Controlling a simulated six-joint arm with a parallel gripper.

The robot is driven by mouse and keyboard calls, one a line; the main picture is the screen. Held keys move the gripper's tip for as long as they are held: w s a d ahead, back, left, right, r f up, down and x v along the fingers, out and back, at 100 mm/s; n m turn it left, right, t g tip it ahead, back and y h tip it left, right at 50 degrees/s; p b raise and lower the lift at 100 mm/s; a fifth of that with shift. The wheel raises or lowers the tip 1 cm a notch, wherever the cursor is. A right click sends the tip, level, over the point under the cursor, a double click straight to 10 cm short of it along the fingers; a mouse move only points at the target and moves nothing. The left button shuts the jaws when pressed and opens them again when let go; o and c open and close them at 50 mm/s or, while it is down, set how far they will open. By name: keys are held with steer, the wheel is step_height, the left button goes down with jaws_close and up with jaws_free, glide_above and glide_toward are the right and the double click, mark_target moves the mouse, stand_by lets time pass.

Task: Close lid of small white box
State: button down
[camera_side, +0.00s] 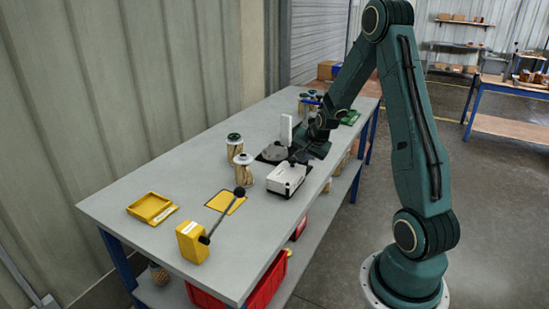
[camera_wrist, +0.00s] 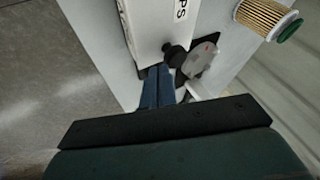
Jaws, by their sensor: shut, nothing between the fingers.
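The small white box (camera_side: 287,178) sits on the grey table near its front edge, with lettering on its side. Its top looks white and covered, but I cannot tell whether the lid is fully down. The box also shows in the wrist view (camera_wrist: 150,25), cut off by the upper edge, with the letters "PS" visible. My gripper (camera_side: 299,157) is shut and empty, low at the far end of the box. In the wrist view its fingers (camera_wrist: 160,72) are together close beside the box; I cannot tell whether they touch it.
A grey rounded object (camera_side: 274,153) lies on a black mat behind the box, with a white upright piece (camera_side: 286,130) by it. Filter cartridges (camera_side: 243,170) stand to the left. A yellow block with a black-knobbed lever (camera_side: 193,242) and a yellow tray (camera_side: 151,207) are nearer the camera.

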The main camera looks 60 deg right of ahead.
steer(key=s+a+r, duration=0.2)
steer(key=s+r, duration=0.6)
steer(key=r, duration=0.1)
steer(key=shift+s, duration=0.35)
steer(key=shift+a, duration=0.1)
stand_by(0.3)
steer(key=a+r+n+y, duration=0.1)
steer(key=a+r+n, duration=0.3)
steer(key=a, duration=0.5)
steer(key=a+r+n+y, duration=0.1)
steer(key=a+r+n, duration=0.3)
steer(key=a, duration=0.5)
steer(key=s+a+r+n+y, duration=0.2)
steer(key=s+a+n, duration=0.6)
steer(key=s+a, duration=0.2)
steer(key=shift+a+r, duration=0.35)
steer(key=shift+a, duration=0.8)
